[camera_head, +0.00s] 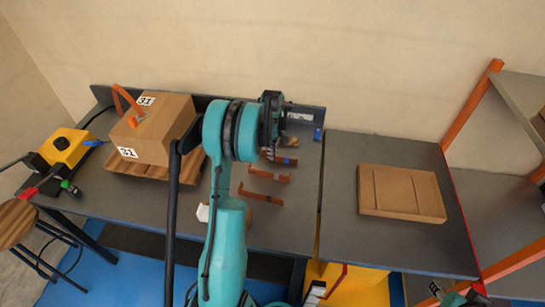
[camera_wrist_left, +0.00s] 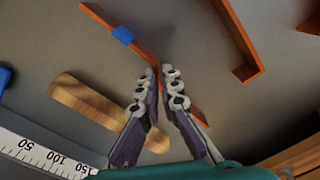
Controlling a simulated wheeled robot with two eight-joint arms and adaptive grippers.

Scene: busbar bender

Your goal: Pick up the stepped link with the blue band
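The copper-coloured stepped link with the blue band (camera_wrist_left: 122,35) runs diagonally through the upper middle of the left wrist view. It also shows on the bench in the head view (camera_head: 287,161), just right of my left gripper (camera_head: 268,153). In the left wrist view, my left gripper (camera_wrist_left: 160,80) is open with a narrow gap. Its fingertips are over the link's lower part, and the link passes beneath or between them. I cannot tell whether they touch it. Two other copper-coloured links, (camera_head: 269,175) and (camera_head: 260,195), lie nearer the bench's front.
A wooden handle (camera_wrist_left: 95,105) and a white ruler scale (camera_wrist_left: 40,157) lie close to the left gripper. A cardboard box (camera_head: 165,130) and a yellow device (camera_head: 64,147) stand at the left. An empty brown tray (camera_head: 400,192) sits on the right table.

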